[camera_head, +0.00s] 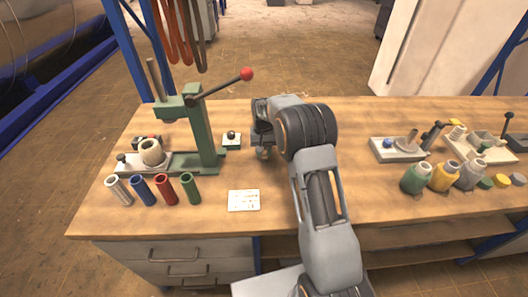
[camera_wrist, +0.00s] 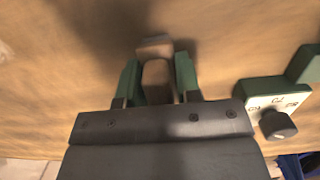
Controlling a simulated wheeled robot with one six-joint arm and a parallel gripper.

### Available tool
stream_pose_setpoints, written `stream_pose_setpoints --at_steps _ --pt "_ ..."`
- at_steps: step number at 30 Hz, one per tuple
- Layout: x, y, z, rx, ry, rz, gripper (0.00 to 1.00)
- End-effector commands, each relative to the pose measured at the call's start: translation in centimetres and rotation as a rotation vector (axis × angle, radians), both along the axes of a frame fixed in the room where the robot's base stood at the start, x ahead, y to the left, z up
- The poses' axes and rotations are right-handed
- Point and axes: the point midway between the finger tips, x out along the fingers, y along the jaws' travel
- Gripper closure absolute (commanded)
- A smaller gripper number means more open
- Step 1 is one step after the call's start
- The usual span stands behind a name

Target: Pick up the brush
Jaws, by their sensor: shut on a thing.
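In the wrist view, my gripper (camera_wrist: 158,82) has its two green fingers shut on a tan-brown block-like thing, which I take to be the brush (camera_wrist: 155,72). Its far end sticks out a little past the fingertips over the wooden surface. No bristles can be made out. In the head view, my gripper (camera_head: 263,150) points down over the middle of the workbench (camera_head: 330,185). My arm and wrist hide most of it there, and only a small bit shows below the wrist. I cannot tell whether the brush touches the bench.
A green lever press (camera_head: 205,125) with a red knob stands left. A small box with a black knob (camera_head: 231,137) is close to my gripper. Several bottles (camera_head: 443,177) stand right.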

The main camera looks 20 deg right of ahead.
Motion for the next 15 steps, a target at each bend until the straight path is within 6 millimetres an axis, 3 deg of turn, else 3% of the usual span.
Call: stream_pose_setpoints --at_steps 7,15 --pt "0.1 0.0 1.3 0.000 -0.004 0.000 0.93" --pt "0.1 0.0 6.2 0.000 -0.004 0.000 0.93"
